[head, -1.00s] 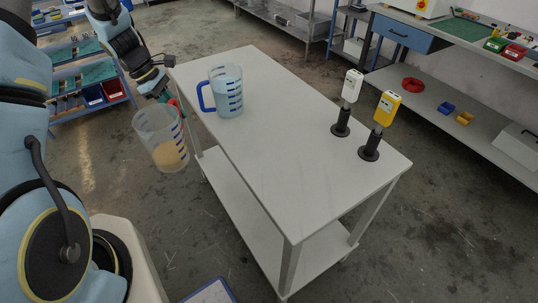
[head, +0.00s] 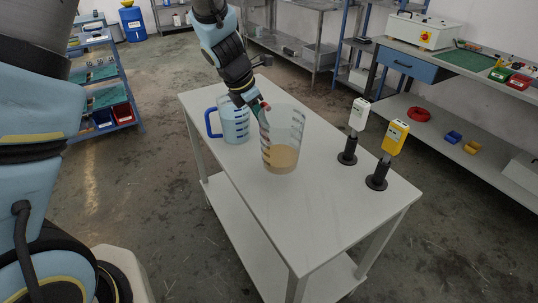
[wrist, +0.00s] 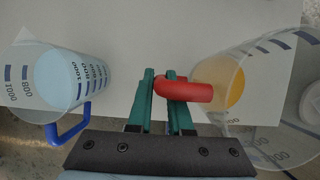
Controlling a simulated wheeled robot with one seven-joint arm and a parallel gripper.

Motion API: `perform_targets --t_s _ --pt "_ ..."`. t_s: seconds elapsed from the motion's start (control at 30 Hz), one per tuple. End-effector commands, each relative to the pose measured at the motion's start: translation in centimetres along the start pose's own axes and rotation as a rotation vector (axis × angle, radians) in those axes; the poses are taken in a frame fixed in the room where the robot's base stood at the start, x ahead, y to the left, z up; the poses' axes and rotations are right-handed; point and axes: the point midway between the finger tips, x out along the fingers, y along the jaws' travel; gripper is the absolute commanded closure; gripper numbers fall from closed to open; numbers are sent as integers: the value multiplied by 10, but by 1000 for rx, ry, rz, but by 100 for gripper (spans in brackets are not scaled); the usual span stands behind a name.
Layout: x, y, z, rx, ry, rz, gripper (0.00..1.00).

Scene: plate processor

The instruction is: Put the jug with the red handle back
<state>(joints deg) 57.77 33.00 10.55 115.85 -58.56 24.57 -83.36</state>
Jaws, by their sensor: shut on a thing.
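The jug with the red handle (head: 283,150) is clear, with a little tan content in the bottom. In the head view it is upright over the white table, right of the blue-handled jug; I cannot tell whether it touches the top. My gripper (wrist: 161,88) is shut on its red handle (wrist: 190,91), between green fingers in the wrist view. The gripper also shows in the head view (head: 256,103), partly hidden by the jug. The jug's body shows at the right of the wrist view (wrist: 222,84).
The blue-handled jug (head: 233,122) with light blue content stands on the white table (head: 330,215), close left of the held jug. A white device (head: 358,115) and a yellow device (head: 394,137) stand in black holders on the right. The table's front part is clear.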

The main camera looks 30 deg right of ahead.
Motion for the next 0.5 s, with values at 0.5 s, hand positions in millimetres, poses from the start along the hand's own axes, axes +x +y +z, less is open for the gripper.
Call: perform_targets --t_s 0.5 --pt "59 -1 -25 -1 -1 -1 100"
